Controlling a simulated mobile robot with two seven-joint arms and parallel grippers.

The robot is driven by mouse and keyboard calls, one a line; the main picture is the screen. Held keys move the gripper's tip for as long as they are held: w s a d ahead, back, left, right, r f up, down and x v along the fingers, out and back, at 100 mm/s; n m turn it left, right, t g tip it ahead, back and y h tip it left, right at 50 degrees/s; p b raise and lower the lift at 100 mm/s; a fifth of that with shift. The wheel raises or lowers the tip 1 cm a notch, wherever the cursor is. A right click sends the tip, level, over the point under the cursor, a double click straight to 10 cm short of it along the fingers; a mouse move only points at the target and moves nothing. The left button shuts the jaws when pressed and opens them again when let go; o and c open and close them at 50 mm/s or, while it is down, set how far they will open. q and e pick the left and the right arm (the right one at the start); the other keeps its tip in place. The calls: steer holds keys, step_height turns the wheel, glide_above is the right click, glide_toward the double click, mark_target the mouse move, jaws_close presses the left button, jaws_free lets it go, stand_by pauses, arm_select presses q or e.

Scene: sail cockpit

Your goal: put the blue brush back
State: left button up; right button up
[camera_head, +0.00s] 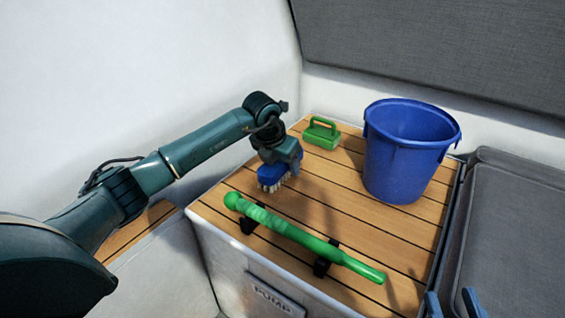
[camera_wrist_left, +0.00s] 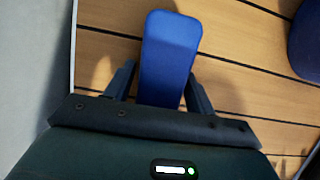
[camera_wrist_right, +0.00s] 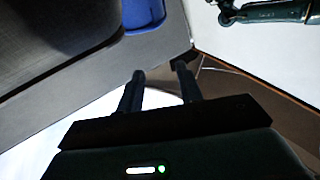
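The blue brush (camera_head: 268,175) with pale bristles facing down is under my left gripper (camera_head: 284,165), near the left edge of the slatted wooden top. I cannot tell whether its bristles touch the planks.
A blue bucket (camera_head: 400,165) stands on the wooden top (camera_head: 330,190) at the right. A green-handled scrubber (camera_head: 321,134) sits at the back. A green pump handle (camera_head: 305,238) lies in black clips along the front. Grey cushions (camera_head: 515,200) are at the right; a white wall is behind.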

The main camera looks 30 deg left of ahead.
arm_select(q)
steer(key=shift+o, duration=1)
steer(key=shift+r, duration=0.2)
steer(key=p+v, duration=0.3)
steer(key=v, duration=0.8)
steer(key=shift+r+p, duration=0.2)
steer(key=shift+p, duration=0.2)
arm_select(e)
steer(key=shift+d+n+h, duration=0.4)
steer(key=shift+h, duration=0.1)
arm_select(q)
steer(key=shift+s+r, duration=0.1)
steer(key=shift+r, duration=0.05)
arm_select(e)
steer(key=shift+f, duration=0.2)
steer(key=shift+s, duration=0.1)
